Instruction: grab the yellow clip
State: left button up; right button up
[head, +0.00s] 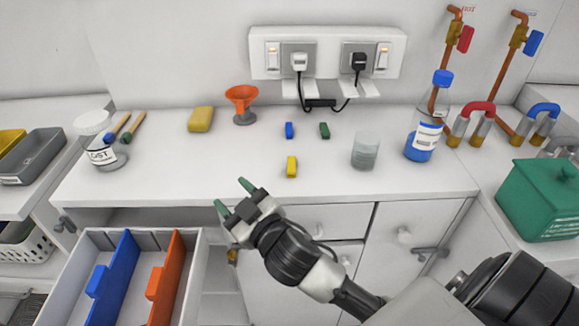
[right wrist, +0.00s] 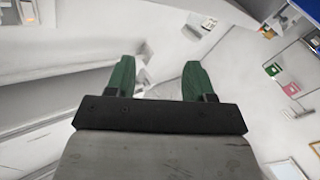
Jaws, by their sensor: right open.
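The yellow clip (head: 291,166) stands on the white countertop near its front edge, in the middle of the head view. A blue clip (head: 289,130) and a green clip (head: 324,130) are behind it. My right gripper (head: 232,196) is open and empty, in front of the counter edge, to the left of the yellow clip and nearer to me. Its green fingertips are apart with nothing between them in the right wrist view (right wrist: 157,80). The yellow clip does not show in the right wrist view. My left gripper is not in view.
A glass beaker (head: 365,151) and a blue-capped bottle (head: 424,125) stand right of the clips. A yellow sponge (head: 201,119) and an orange funnel (head: 242,100) are behind left. An open drawer (head: 207,262) with blue and orange dividers juts out below. Countertop around the yellow clip is clear.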

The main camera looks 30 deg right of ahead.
jog(key=w+a+r+n+y, duration=0.2)
jog(key=a+r+n+y, duration=0.5)
jog(key=r+n+y, duration=0.35)
jog(key=n+g+h, duration=1.3)
jog(key=g, duration=0.5)
send_over(291, 165)
notch_tip(291, 165, down, 3)
notch_tip(291, 165, down, 4)
jog(key=shift+a+f, duration=0.1)
jog(key=shift+f, duration=0.1)
jog(key=shift+f+p, duration=0.7)
jog(key=shift+f, duration=2)
grip_shut()
